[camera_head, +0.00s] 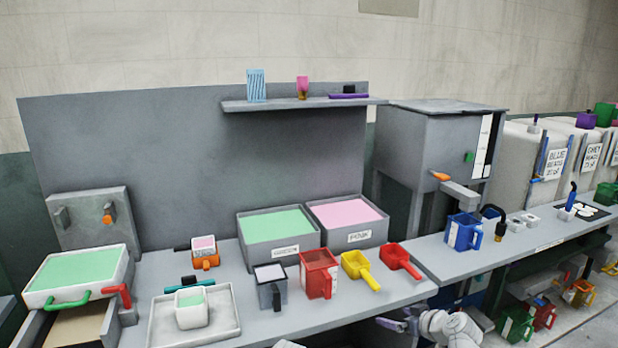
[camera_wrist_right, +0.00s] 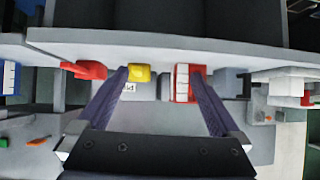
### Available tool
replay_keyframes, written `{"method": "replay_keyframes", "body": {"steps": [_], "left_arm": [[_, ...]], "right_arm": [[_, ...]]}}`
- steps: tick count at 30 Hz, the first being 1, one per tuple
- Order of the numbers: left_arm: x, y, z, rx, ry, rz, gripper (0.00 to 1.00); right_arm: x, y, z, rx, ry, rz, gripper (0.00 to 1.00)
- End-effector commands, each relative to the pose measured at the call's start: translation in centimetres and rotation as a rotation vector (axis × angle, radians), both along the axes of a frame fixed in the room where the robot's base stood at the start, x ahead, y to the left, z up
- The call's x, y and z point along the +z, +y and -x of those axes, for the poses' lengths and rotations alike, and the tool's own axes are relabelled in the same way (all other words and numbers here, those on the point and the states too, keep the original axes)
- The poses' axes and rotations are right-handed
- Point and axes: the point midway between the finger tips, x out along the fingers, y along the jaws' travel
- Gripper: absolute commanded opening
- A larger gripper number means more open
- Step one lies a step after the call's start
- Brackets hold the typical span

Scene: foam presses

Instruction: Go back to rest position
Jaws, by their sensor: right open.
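My right gripper (camera_head: 396,322) shows at the bottom of the head view, low in front of the bench edge. Its two dark purple fingers are spread apart in the right wrist view (camera_wrist_right: 158,76), with nothing between them that they grip. The wrist view is upside down and shows the bench edge, a yellow scoop (camera_wrist_right: 138,74), a red jug (camera_wrist_right: 182,82) and a red scoop (camera_wrist_right: 85,70) beyond the fingers. My left gripper does not show in either view.
The bench (camera_head: 340,312) holds the red jug (camera_head: 318,274), yellow scoop (camera_head: 360,268), red scoop (camera_head: 399,260), a grey jug (camera_head: 271,290) and foam bins (camera_head: 278,250). A white tray (camera_head: 228,328) lies at front left. A lower shelf (camera_head: 590,312) with several jugs stands right.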

Motion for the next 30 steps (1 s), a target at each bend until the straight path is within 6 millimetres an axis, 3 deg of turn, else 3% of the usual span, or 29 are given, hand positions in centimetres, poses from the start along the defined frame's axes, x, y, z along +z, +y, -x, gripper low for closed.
{"method": "replay_keyframes", "body": {"steps": [5, 11, 14, 18, 24, 30], "left_arm": [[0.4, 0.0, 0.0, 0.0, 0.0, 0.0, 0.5], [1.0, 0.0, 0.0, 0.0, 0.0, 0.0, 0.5], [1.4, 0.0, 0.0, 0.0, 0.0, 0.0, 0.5], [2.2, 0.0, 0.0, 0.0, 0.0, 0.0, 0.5], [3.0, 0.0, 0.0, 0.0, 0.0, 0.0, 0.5], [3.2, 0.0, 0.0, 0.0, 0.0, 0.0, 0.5]], "right_arm": [[-1.1, 3.6, 1.5, 0.051, 0.094, 0.001, 1.0], [-3.2, 9.1, 4.8, 0.118, 0.28, 0.027, 1.0], [-4.4, 12.1, 7.6, 0.143, 0.408, 0.065, 1.0], [-6.1, 16.0, 13.2, 0.138, 0.633, 0.178, 1.0], [-6.7, 17.7, 19.8, 0.02, 0.852, 0.377, 1.0], [-6.4, 17.6, 22.5, -0.078, 0.917, 0.482, 1.0]]}}
